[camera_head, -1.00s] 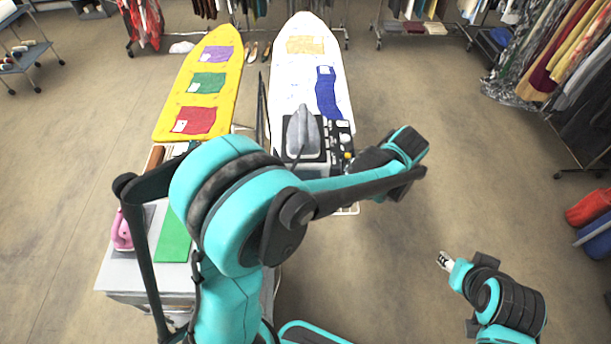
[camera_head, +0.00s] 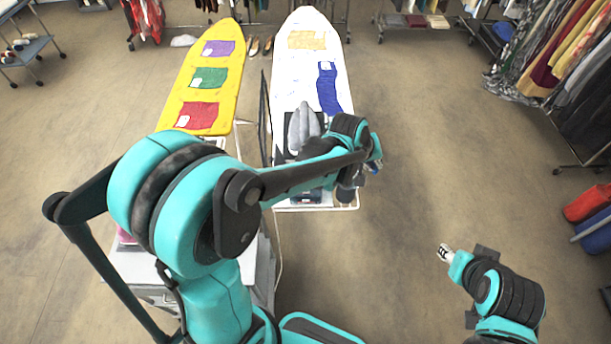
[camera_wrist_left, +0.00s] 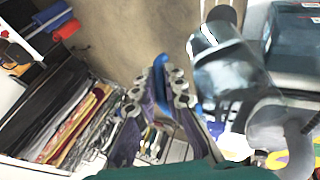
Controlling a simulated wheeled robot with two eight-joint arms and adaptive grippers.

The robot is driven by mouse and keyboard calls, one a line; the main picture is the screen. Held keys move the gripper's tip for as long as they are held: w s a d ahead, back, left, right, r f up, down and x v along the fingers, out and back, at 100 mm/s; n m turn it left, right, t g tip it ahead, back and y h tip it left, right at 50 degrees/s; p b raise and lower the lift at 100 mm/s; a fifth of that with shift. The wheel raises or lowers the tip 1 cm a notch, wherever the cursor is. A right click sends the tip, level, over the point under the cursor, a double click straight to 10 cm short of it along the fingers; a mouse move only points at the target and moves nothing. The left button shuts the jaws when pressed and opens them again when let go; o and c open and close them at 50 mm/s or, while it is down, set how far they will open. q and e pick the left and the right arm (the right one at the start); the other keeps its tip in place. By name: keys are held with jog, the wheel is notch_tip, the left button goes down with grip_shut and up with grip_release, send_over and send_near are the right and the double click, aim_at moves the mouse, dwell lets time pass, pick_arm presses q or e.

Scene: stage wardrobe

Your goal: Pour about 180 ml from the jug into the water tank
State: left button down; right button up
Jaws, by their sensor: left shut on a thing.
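My left gripper (camera_wrist_left: 165,95) is shut on a blue part that looks like the handle of a clear jug. The jug's see-through body (camera_wrist_left: 218,70) shows beside the fingers in the left wrist view. In the head view, the left gripper (camera_head: 365,172) is at the right edge of the white board's near end, mostly hidden by my arm. The water tank cannot be told apart for sure; a dark station box (camera_wrist_left: 295,45) stands close to the jug. My right gripper (camera_head: 445,253) is over bare floor at the lower right, its fingers too small to read.
A grey iron (camera_head: 303,125) stands on the white ironing board (camera_head: 290,75). A yellow board (camera_head: 190,90) with coloured cloths stands left of it. A low cabinet (camera_head: 135,265) is partly behind my arm. Clothes racks (camera_head: 570,70) line the right; the floor between is free.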

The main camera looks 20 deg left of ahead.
pick_arm(q)
jog(key=shift+s+a+r+h, duration=0.15)
jog(key=shift+a+r+h, duration=0.5)
jog(key=shift+r, duration=0.15)
jog(key=shift+a, duration=0.25)
jog(key=shift+s+a+r+n+t+h, duration=0.15)
jog(key=shift+a+n+t+h, duration=0.15)
jog(key=shift+a+h, duration=0.35)
jog(key=shift+a+h+b, duration=0.4)
jog(key=shift+s+a+r+n+t+h+b, duration=0.15)
jog(key=shift+a+n+t+h+b, duration=0.15)
jog(key=shift+a+h+b, duration=0.2)
jog(key=shift+s+a+r+n+t+h+b, duration=0.1)
jog(key=shift+a+n+t+h+b, duration=0.1)
jog(key=shift+a+t+h+b, duration=0.3)
jog(key=shift+s+a+n+h+b, duration=0.2)
jog(key=shift+a+n+h+b, duration=0.2)
jog(key=shift+a+h+b, duration=1.1)
dwell(1.7)
